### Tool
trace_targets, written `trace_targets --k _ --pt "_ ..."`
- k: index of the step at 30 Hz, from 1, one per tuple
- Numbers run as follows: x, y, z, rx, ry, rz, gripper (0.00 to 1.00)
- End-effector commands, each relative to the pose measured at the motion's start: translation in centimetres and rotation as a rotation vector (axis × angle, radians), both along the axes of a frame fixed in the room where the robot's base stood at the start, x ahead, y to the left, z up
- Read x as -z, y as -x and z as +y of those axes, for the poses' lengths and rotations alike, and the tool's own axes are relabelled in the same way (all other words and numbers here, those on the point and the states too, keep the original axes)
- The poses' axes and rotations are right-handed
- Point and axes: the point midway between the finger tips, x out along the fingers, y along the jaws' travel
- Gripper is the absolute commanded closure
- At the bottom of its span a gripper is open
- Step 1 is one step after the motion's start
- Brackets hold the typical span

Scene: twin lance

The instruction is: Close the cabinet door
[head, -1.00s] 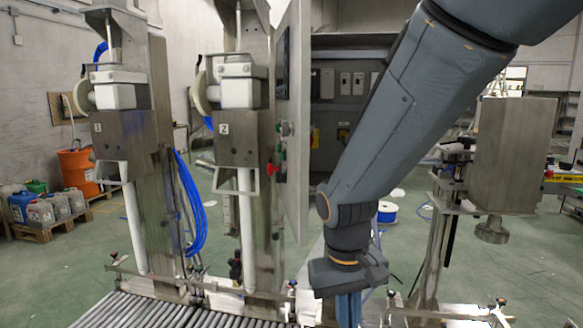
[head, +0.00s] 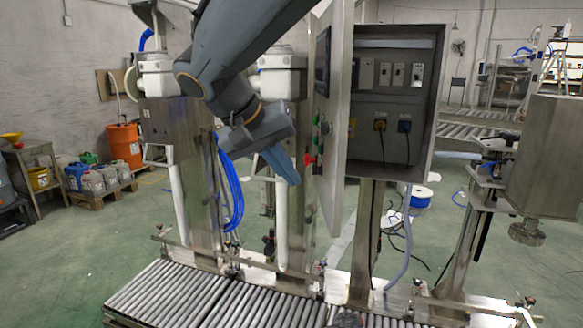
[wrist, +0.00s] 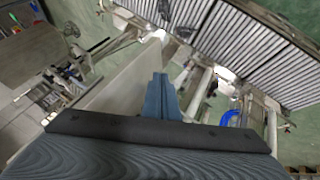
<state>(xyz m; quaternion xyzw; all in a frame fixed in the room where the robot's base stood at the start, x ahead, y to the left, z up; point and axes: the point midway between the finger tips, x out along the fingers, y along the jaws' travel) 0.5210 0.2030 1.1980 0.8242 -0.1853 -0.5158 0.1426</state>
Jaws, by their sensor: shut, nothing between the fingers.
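The cabinet (head: 395,110) is a grey metal box on a post, right of centre in the head view, with its interior of switches and sockets exposed. Its door (head: 333,115) stands open on the left side, seen nearly edge-on, with a dark screen and red and green buttons on its outer face. My gripper (head: 289,172), with blue fingers, is shut and empty on the left, outer side of the door, near its buttons. I cannot tell whether it touches. In the wrist view the blue fingers (wrist: 160,95) are together beside a pale panel, seemingly the door (wrist: 125,78).
Two filling stations stand at the left, one carrying a white pump (head: 157,75). A roller conveyor (head: 180,290) runs along the front. A metal box on a stand (head: 545,155) is at the right. Green floor is open behind.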

Motion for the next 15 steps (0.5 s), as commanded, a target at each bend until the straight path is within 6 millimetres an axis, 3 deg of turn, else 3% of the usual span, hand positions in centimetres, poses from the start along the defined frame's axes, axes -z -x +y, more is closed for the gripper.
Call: trace_targets --k 10,15 --pt "5.4 -2.6 -3.2 0.002 0.001 0.005 1.0" --pt "5.2 -2.7 -5.7 0.003 -0.001 0.002 1.0"
